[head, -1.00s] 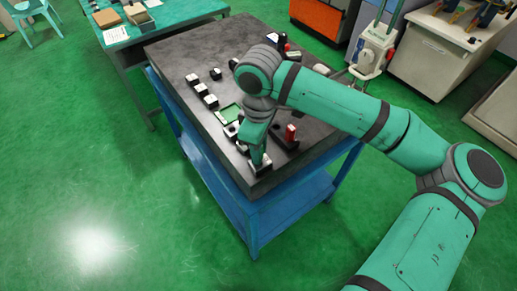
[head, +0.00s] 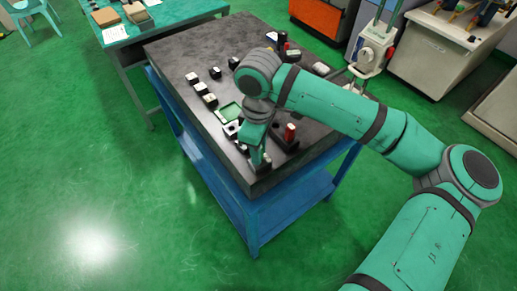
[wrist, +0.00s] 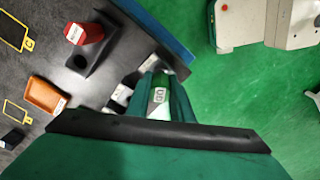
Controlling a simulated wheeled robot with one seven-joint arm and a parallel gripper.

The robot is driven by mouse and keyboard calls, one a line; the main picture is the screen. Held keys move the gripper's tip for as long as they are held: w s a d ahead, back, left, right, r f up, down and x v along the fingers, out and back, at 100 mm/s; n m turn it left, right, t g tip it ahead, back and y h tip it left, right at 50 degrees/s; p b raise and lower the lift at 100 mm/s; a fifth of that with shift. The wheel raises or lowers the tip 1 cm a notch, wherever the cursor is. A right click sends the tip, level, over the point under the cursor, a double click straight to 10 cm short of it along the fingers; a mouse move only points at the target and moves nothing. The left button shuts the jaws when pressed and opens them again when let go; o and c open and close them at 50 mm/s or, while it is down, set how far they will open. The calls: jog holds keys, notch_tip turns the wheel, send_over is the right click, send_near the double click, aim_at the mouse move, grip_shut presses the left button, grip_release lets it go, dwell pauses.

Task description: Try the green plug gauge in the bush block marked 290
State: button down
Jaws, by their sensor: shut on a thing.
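My gripper (head: 261,160) points down over the near corner of the dark table top. In the wrist view my gripper (wrist: 156,98) is shut on the green plug gauge (wrist: 161,80), whose pale marked face shows between the fingers. A dark block (head: 265,168) lies right under the fingertips in the head view. I cannot read its mark, nor tell whether the gauge is inside it, as the fingers hide the gauge's lower end. Several other small black blocks with white faces, such as one (head: 210,100), stand in a row; their marks are too small to read.
A dark stand (head: 290,147) holding a red gauge (head: 290,131) is close to the right of my gripper. A green-floored tray (head: 229,113) lies farther back. The wrist view shows an orange tray (wrist: 45,95). The table top (head: 185,50) is clear at the far left.

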jog(key=shift+f, duration=0.65)
dwell(1.1)
jog(key=shift+r, duration=0.1)
dwell(0.6)
jog(key=shift+r, duration=2.4)
